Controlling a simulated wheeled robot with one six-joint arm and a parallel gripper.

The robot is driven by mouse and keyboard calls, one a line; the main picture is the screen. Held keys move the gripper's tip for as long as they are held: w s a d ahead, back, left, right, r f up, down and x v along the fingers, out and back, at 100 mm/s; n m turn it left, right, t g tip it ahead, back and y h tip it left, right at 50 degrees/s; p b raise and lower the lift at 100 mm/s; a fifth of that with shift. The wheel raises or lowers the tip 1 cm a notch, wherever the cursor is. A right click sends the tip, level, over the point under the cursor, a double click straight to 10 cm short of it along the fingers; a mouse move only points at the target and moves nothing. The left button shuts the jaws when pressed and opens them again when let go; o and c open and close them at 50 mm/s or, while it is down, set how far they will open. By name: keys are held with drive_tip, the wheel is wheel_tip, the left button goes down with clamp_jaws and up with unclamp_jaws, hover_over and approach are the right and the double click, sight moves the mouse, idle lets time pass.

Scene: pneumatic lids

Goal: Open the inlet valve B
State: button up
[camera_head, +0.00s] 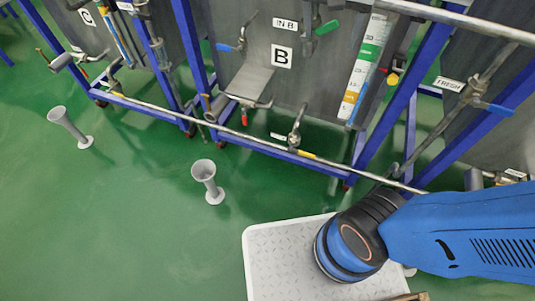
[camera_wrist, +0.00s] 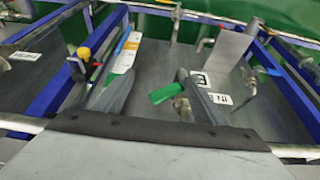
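The inlet valve B shows as a green lever handle (camera_head: 327,28) beside the "IN B" label (camera_head: 285,24) on the grey tank B (camera_head: 315,70) in the head view. In the wrist view, which is turned over, the green handle (camera_wrist: 166,93) lies slightly tilted near the middle, beside its metal valve body. The upside-down "IN B" label (camera_wrist: 219,98) is to its right. My gripper (camera_wrist: 156,96) shows two dark fingers standing apart, with nothing visibly held between them. The green handle appears between them in the picture; its distance cannot be told. The head view does not show my gripper.
A blue-handled valve (camera_head: 226,47) is left of the labels. A yellow knob (camera_head: 393,79) and a level gauge (camera_head: 364,65) are to the right. Blue frame posts (camera_head: 392,103) and a long metal pipe (camera_head: 255,138) stand around the tank. Two grey funnel stands (camera_head: 205,180) occupy the green floor.

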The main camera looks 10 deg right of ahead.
drive_tip(key=v, duration=1.7)
drive_tip(key=s+d+f+n, duration=0.2)
drive_tip(key=d+f, duration=0.1)
drive_tip(key=f, duration=0.6)
drive_tip(key=s+d+f+n+y, duration=0.1)
drive_tip(key=d+f, duration=0.3)
drive_tip(key=f, duration=0.5)
drive_tip(key=s+d+f+n+t+y, duration=0.1)
drive_tip(key=s+d+f+n, duration=0.2)
drive_tip(key=f, duration=0.7)
drive_tip(key=shift+s, duration=0.55)
